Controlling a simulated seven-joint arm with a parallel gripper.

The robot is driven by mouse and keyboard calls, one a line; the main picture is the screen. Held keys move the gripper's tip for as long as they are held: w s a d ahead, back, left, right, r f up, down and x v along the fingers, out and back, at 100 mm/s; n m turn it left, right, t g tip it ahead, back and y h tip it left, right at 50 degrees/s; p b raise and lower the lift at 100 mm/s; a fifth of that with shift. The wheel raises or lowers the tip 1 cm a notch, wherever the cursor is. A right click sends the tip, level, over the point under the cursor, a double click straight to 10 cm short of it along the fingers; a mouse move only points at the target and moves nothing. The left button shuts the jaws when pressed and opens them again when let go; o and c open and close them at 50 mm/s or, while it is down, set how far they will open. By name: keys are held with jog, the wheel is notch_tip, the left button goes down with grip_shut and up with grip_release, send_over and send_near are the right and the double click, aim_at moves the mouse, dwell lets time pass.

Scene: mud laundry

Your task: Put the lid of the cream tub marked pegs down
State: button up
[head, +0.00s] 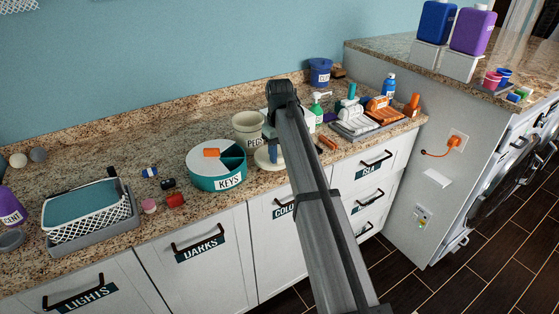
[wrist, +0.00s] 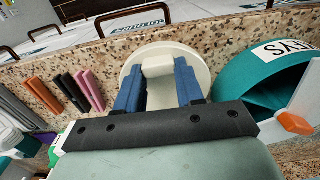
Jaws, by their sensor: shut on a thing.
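The cream tub marked PEGS (head: 247,129) stands upright on the granite counter, its top open in the head view. Its round cream lid (wrist: 166,50) shows in the wrist view with a block-like knob between the blue fingers of my gripper (wrist: 158,82). My gripper is shut on that knob. In the head view the lid (head: 263,160) shows just in front and to the right of the tub, near the counter's front edge, partly hidden by my arm. I cannot tell whether the lid touches the counter.
The teal round KEYS container (head: 207,183), with an orange block (head: 211,152) on top, stands close to the left of the lid. Small coloured bars (wrist: 70,92) lie on the other side. A grey tray (head: 350,133) and bottles stand at the right. Counter behind KEYS is clear.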

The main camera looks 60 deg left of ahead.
aim_at(280, 161)
jog(key=shift+f, duration=1.5)
jog(key=shift+f, duration=0.1)
jog(key=o, duration=1)
notch_tip(280, 161, up, 12)
jog(key=shift+r, duration=0.15)
